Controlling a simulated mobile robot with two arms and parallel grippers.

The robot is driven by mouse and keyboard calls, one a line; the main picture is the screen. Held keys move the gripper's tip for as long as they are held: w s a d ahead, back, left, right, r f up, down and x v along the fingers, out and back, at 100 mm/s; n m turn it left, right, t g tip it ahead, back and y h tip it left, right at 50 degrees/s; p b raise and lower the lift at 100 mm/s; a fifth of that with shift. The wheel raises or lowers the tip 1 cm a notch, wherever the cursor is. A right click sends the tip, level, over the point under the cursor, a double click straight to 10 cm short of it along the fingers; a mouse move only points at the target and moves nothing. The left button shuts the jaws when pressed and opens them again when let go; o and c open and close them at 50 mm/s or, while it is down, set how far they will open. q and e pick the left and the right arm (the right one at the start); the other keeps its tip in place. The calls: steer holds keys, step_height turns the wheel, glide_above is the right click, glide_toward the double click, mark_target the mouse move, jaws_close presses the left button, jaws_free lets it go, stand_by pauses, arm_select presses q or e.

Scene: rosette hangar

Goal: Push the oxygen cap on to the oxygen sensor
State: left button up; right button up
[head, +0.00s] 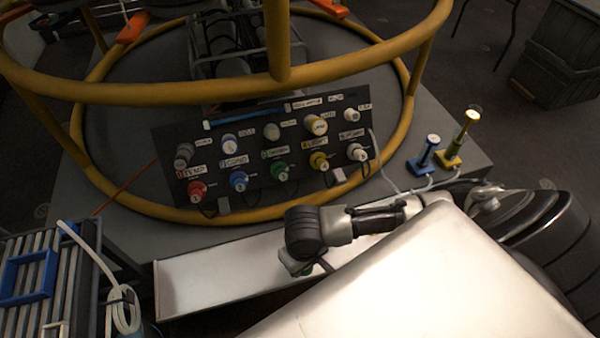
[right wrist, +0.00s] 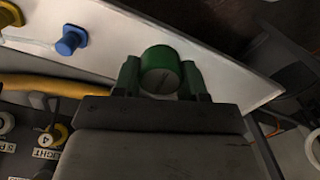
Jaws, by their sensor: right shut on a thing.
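My right gripper (head: 304,266) is shut on the green oxygen cap (right wrist: 161,70), which shows between its fingers in the right wrist view. The dark sensor panel (head: 260,198) lies beyond, tilted inside the yellow ring. The cap is apart from the panel. My left gripper is not in view.
The yellow ring frame (head: 150,205) surrounds the panel, with an upper rail (head: 190,92) above it. A blue post (head: 427,152) and a yellow post (head: 457,142) stand to the right. The pale tray (head: 200,281) has a bare left part. A slatted crate (head: 70,275) stands at lower left.

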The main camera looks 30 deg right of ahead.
steer(key=w+d+r+t+h, duration=0.1)
steer(key=w+d+r+t, duration=0.1)
steer(key=w, duration=0.3)
steer(key=w+d+r+t+h, duration=0.1)
steer(key=w+d+r+t, duration=0.15)
steer(key=w, duration=0.35)
steer(key=n+t+h, duration=0.1)
steer(key=t, duration=0.6)
glide_toward(273, 133)
steer(key=shift+x, duration=3.05)
arm_select(q)
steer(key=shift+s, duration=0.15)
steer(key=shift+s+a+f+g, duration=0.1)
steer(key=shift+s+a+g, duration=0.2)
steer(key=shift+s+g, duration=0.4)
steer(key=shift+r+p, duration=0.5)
steer(key=shift+p, duration=0.25)
arm_select(e)
steer(key=shift+a, duration=0.1)
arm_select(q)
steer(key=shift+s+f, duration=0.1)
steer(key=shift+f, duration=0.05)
arm_select(e)
steer(key=shift+w+f, duration=0.2)
steer(key=shift+w, duration=0.15)
steer(key=shift+w, duration=0.1)
